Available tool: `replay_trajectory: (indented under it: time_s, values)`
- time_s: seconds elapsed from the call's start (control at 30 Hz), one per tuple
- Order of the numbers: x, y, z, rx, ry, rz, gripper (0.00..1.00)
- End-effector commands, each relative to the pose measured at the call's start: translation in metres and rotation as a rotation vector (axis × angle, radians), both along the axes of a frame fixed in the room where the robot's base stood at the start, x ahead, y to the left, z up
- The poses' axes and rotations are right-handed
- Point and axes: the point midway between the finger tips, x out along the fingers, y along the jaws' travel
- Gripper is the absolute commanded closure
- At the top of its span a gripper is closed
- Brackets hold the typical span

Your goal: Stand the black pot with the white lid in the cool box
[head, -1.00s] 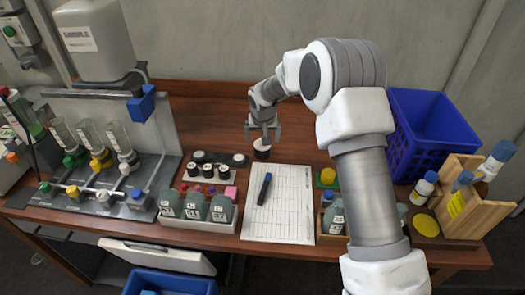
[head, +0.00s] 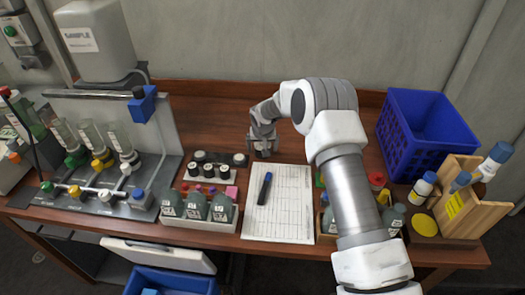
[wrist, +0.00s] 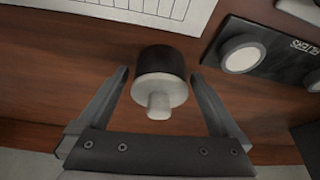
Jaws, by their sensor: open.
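The black pot with a white knobbed lid (wrist: 160,82) stands upright on the wooden bench in the wrist view. My gripper (wrist: 160,75) is open, with one finger on each side of the pot and a gap visible at both.
A black strip with white discs (head: 215,158) lies close left of my gripper. A bottle rack (head: 198,222) and a sheet with a marker (head: 265,188) are nearer the front. A blue crate (head: 425,135) and wooden holder (head: 465,200) stand right. The bench behind is clear.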

Motion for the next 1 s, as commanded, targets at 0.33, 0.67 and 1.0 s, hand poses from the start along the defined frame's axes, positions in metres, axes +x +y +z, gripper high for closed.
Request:
replay_trajectory:
  time_s: [0.33, 0.67, 1.0]
  values:
    - [-0.0002, 0.0001, -0.0002, 0.000, 0.000, 0.001, 0.29]
    - [0.0000, 0.0001, 0.0003, 0.000, 0.000, 0.001, 0.88]
    - [0.0003, 0.0002, 0.0049, 0.000, -0.002, 0.001, 0.92]
